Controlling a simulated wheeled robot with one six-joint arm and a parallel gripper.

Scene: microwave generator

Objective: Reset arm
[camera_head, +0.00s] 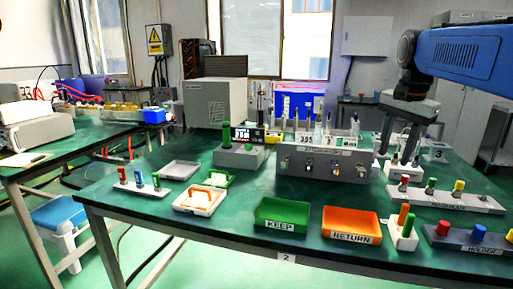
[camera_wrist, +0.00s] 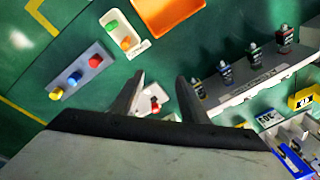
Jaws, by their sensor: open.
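My gripper (camera_head: 398,156) hangs at the end of my blue arm at the right of the head view, fingers pointing down over the right part of the green table (camera_head: 262,264). Its two dark fingers are apart, with nothing held between them. The wrist view also shows my gripper (camera_wrist: 160,82) open. Beyond and between the fingers in that view lies a small white holder (camera_wrist: 148,97) with a red-tipped piece. The fingertips seem apart from it, but the exact height is hard to tell.
A grey device (camera_head: 322,164) with several vials stands left of my gripper. A green KEEP tray (camera_head: 281,226), an orange RETURN tray (camera_head: 351,238), a white box (camera_head: 403,243) with tubes and a HOLDER block (camera_head: 468,243) line the front. Racked bottles (camera_wrist: 226,74) show in the wrist view.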

